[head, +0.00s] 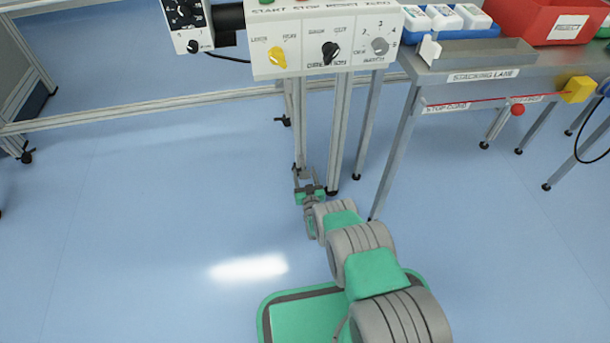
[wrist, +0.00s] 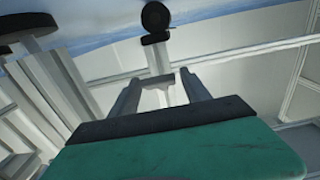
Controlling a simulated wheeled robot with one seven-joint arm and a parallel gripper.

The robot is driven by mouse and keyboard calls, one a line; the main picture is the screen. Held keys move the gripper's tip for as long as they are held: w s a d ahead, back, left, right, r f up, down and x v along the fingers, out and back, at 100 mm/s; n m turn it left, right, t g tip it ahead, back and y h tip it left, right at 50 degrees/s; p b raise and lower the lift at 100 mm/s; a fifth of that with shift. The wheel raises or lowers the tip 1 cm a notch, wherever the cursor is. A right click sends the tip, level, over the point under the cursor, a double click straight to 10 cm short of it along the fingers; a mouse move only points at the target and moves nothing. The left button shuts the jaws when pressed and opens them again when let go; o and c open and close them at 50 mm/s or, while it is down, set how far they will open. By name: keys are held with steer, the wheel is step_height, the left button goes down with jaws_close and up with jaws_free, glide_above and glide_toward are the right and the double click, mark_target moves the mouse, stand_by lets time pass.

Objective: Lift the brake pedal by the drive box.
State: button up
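My gripper (head: 307,178) is low near the floor, at the foot of the grey posts below the white control box (head: 325,45) with yellow and black knobs. In the wrist view my gripper (wrist: 162,88) has its two grey fingers apart. A pale upright part shows between and beyond them; contact cannot be told. Beyond it is a black round wheel or foot (wrist: 155,17) with a black block (wrist: 155,38) under it in the picture. A small black caster (head: 283,120) shows in the head view. I cannot clearly pick out the brake pedal, or tell which box is the drive box.
Grey posts (head: 340,130) stand right beside my gripper. A steel table (head: 450,62) with a red bin (head: 545,20) stands at the right. A low frame rail (head: 130,107) crosses behind. The blue floor at the left is clear.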

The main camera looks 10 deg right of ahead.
jaws_close()
stand_by(0.4)
